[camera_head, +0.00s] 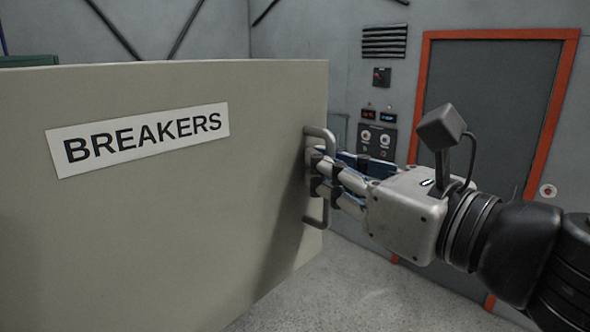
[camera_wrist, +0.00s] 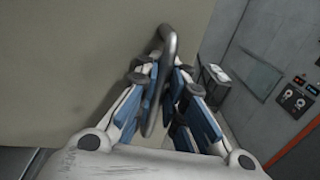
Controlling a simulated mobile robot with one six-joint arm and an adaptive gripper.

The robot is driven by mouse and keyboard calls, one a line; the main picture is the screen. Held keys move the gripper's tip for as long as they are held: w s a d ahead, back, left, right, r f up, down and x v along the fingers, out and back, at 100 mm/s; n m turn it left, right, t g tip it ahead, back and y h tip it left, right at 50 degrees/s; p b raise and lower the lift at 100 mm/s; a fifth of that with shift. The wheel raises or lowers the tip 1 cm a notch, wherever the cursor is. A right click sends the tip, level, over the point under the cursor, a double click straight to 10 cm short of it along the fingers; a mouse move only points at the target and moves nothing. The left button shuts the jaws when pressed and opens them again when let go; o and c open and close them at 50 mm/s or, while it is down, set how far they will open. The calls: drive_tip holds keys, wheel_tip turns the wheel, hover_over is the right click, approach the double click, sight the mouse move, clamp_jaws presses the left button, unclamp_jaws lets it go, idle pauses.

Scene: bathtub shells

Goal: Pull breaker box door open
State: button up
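The breaker box door (camera_head: 170,230) is a large beige panel with a "BREAKERS" label (camera_head: 145,137), filling the left of the head view. It also fills the upper left of the wrist view (camera_wrist: 70,60). Its free right edge stands well in front of the wall behind. A grey bar handle (camera_head: 318,221) is mounted upright near that edge. My gripper (camera_head: 318,172) comes from the right, with its fingers closed around the middle of the handle. In the wrist view the handle (camera_wrist: 168,45) passes between the blue-padded fingers. The inside of the box is hidden.
Behind stands a grey door with an orange frame (camera_head: 425,85), with a control panel (camera_head: 376,140) on the wall to its left. A green box top (camera_head: 30,60) shows behind the breaker door at the left. Grey floor (camera_head: 370,300) below looks clear.

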drive_tip(key=shift+o, duration=0.7)
